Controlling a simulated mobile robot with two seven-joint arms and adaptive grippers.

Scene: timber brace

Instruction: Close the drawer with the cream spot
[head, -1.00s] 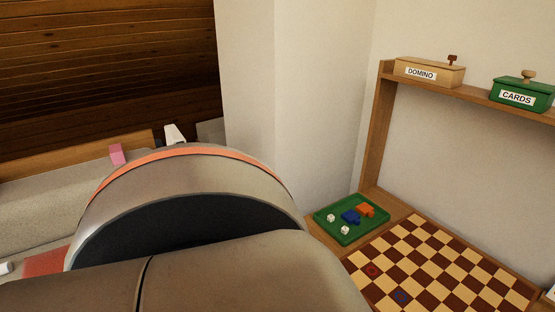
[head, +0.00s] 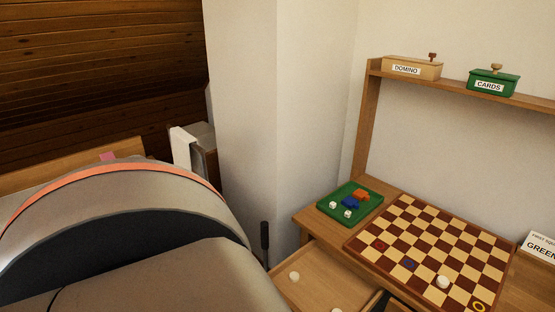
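An open wooden drawer (head: 325,279) sticks out from under the desktop at the bottom centre. A round cream piece (head: 294,275) shows in it, and a second pale piece (head: 336,310) is cut by the lower picture edge. The drawer's front face is hidden, so I cannot see a cream spot on it. My large grey arm link covers the lower left. A narrow dark upright piece (head: 264,241) shows just right of it, at the drawer's left; it may be a finger of my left gripper, but I cannot tell. My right gripper is not in view.
The desk holds a checkered board (head: 432,250) with a few round pieces and a green tray (head: 372,211) with dice and coloured blocks. A shelf above carries a DOMINO box (head: 412,68) and a green CARDS box (head: 494,83). A wall corner stands left of the desk.

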